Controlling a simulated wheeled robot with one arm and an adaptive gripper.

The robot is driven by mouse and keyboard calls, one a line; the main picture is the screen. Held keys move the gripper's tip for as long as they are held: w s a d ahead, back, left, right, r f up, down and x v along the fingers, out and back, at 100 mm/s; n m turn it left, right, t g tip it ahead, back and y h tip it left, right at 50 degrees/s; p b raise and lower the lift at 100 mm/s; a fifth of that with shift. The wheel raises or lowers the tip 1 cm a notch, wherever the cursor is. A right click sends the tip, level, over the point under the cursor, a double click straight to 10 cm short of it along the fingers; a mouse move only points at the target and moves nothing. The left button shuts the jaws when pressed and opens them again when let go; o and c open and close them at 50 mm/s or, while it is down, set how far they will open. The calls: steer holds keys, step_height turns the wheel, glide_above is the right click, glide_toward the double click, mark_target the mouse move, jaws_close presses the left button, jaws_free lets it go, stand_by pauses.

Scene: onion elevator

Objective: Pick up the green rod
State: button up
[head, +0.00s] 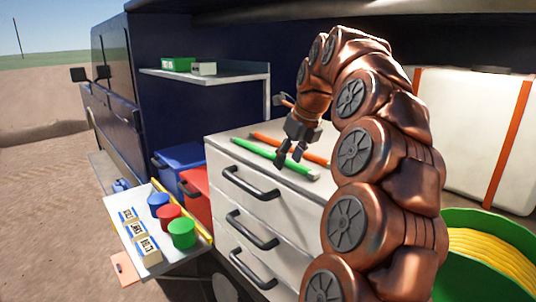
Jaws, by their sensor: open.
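The green rod (253,150) lies on top of a white drawer cabinet (230,136), along its front edge. An orange rod (270,141) lies behind it, roughly parallel. My gripper (289,160) points down over the green rod, with its dark fingers apart. The fingertips are at or just above the rod, towards its right part. I cannot tell whether they touch it. The fingers hide a short part of the green rod, and the gripper hides part of the orange rod.
A shelf (230,78) with a green box (178,64) is behind at the left. A side tray (177,258) holds red, blue and green cups and labelled blocks. Blue and red boxes stand left of the cabinet. A green tub (490,222) with yellow hose is at the right.

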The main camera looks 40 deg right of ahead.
jaws_close()
stand_by(0.4)
